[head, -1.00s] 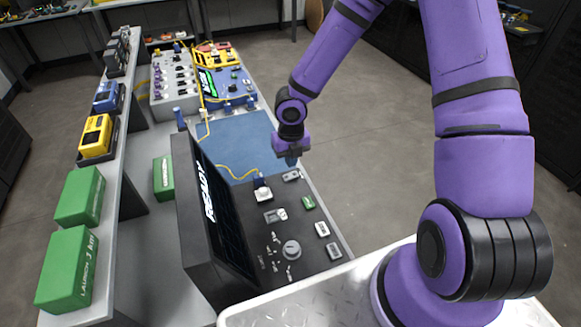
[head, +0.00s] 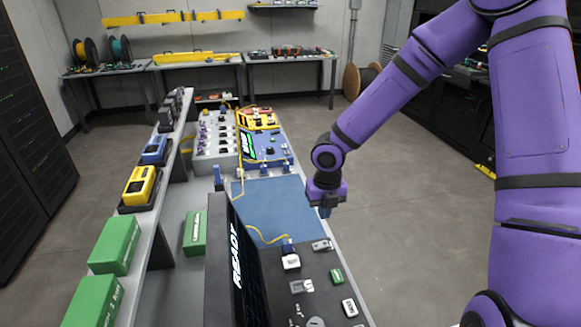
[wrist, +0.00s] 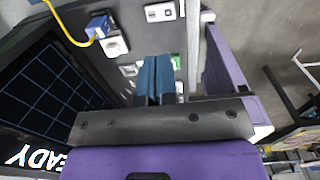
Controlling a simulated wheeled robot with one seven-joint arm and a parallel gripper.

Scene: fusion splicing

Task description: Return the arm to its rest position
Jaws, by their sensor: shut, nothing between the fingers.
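My gripper (head: 326,211) hangs from the purple arm, pointing down, above the right edge of the bench near the blue mat (head: 270,207). In the wrist view its two blue fingers (wrist: 154,80) are together with nothing between them. Below them is the dark control panel with a screen reading READY (head: 237,265). The gripper appears apart from the panel.
A yellow cable (head: 262,236) runs to a blue connector on the panel. A shelf at left carries green boxes (head: 116,245) and yellow (head: 140,186) and blue devices. A blue splicing device (head: 265,147) stands beyond the mat. The floor at right is clear.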

